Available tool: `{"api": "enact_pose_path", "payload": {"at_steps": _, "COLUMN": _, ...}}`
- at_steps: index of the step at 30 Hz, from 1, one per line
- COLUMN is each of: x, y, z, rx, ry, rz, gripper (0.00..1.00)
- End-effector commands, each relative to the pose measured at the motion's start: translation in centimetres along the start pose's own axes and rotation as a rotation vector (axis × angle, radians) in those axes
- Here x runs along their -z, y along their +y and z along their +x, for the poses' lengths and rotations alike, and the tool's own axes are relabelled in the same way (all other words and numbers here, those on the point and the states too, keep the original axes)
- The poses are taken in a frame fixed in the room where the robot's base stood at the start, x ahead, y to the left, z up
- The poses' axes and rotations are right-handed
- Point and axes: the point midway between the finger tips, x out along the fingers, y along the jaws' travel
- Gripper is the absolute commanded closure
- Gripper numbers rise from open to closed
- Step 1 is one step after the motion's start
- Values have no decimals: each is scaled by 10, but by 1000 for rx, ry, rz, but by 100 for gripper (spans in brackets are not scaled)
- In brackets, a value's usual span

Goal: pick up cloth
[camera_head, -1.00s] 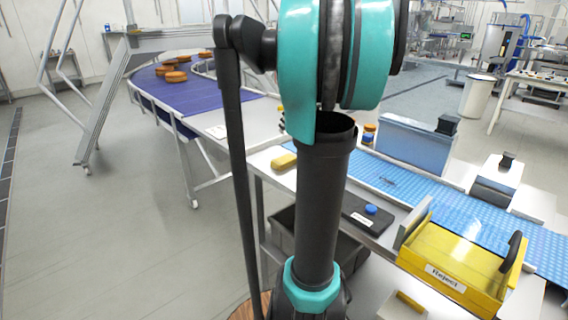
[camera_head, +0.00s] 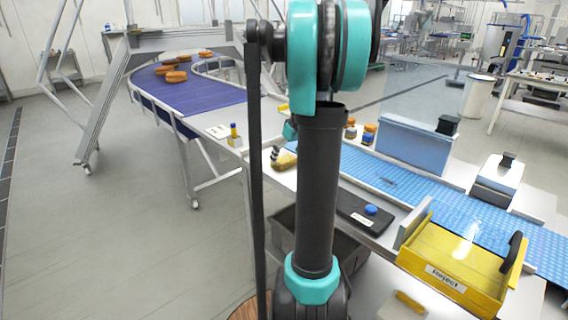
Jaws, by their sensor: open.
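A small yellow cloth (camera_head: 287,161) lies on the pale worktop just left of my arm's dark column. My gripper (camera_head: 276,155) is small in view, at the left end of the cloth and very close to it. Its fingers are open. I cannot tell whether they touch the cloth. My arm hides the worktop to the right of the cloth.
A blue belt (camera_head: 390,180) runs to the right. A black pad with a blue knob (camera_head: 371,210) and a yellow reject bin (camera_head: 465,262) stand along the worktop. A yellow-topped bottle (camera_head: 234,131) stands left. A dark crate (camera_head: 345,255) sits below.

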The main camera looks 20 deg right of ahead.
Motion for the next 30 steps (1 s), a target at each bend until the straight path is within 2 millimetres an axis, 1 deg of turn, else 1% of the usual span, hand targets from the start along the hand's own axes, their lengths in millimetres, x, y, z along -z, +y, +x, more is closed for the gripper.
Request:
{"api": "enact_pose_path", "payload": {"at_steps": 1, "x": 1, "y": 0, "z": 7, "rx": 0, "ry": 0, "rz": -1, "gripper": 0}}
{"api": "enact_pose_path", "payload": {"at_steps": 4, "x": 0, "y": 0, "z": 14, "rx": 0, "ry": 0, "rz": -1, "gripper": 0}}
{"api": "enact_pose_path", "payload": {"at_steps": 11, "x": 0, "y": 0, "z": 16, "rx": 0, "ry": 0, "rz": 0, "gripper": 0}}
{"api": "enact_pose_path", "payload": {"at_steps": 12, "x": 0, "y": 0, "z": 16, "rx": 0, "ry": 0, "rz": 0, "gripper": 1}}
{"api": "enact_pose_path", "payload": {"at_steps": 23, "x": 0, "y": 0, "z": 16, "rx": 0, "ry": 0, "rz": 0, "gripper": 46}}
{"api": "enact_pose_path", "payload": {"at_steps": 30, "x": 0, "y": 0, "z": 16, "rx": 1, "ry": 0, "rz": 0, "gripper": 47}}
